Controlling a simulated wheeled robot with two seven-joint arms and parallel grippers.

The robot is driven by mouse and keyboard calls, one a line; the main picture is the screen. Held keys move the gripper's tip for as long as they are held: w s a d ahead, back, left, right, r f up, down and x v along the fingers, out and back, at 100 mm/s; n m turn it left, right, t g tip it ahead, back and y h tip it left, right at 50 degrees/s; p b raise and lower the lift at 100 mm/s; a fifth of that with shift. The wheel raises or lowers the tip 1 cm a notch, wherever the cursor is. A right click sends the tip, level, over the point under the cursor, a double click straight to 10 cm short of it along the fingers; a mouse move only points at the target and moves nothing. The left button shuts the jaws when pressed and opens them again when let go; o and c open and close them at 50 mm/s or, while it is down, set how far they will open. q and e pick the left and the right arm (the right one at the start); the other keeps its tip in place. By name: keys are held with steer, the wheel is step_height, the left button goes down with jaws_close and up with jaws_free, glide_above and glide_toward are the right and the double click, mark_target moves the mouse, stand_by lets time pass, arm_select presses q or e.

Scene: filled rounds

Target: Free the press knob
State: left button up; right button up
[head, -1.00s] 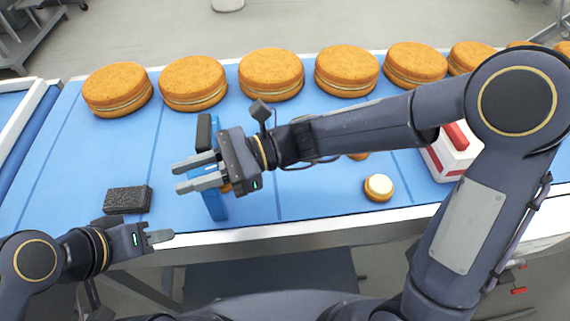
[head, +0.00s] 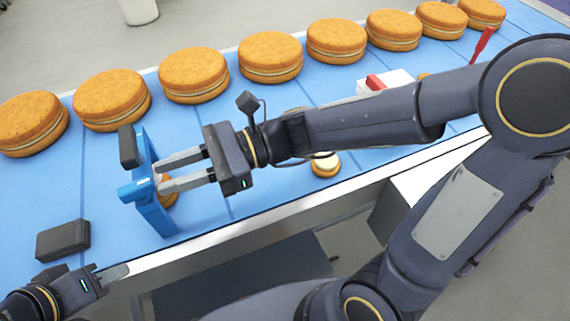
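A blue upright press (head: 158,212) with a black block (head: 128,147) at its top stands on the blue belt at left. A blue knob-like piece (head: 136,190) sticks out on its left side. My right gripper (head: 161,178) is just right of the press, its two fingers apart with a clear gap and nothing visibly held. Whether a fingertip touches the press cannot be told. A small round cake (head: 171,192) is partly hidden behind the lower finger. My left gripper (head: 122,274) is low at the belt's front edge; its finger gap cannot be made out.
Several large sandwich cakes (head: 270,58) line the belt's far side. A dark block (head: 63,240) lies near the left gripper. A small cream-topped cake (head: 325,165) sits under my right arm. A white box with red (head: 376,82) and a red lever (head: 483,43) are behind that arm.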

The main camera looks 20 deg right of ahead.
steer(key=s+d+n+t+h+p, duration=0.3)
steer(key=d+n+h, duration=0.3)
steer(key=d, duration=0.5)
steer(key=s+d+f+n+t+h+p, duration=0.1)
steer(key=s+d+n+h+p, duration=0.4)
steer(key=d, duration=0.7)
steer(key=shift+f+n+t+h, duration=0.3)
steer(key=shift+n+t+h, duration=0.75)
steer(key=shift+n, duration=1.15)
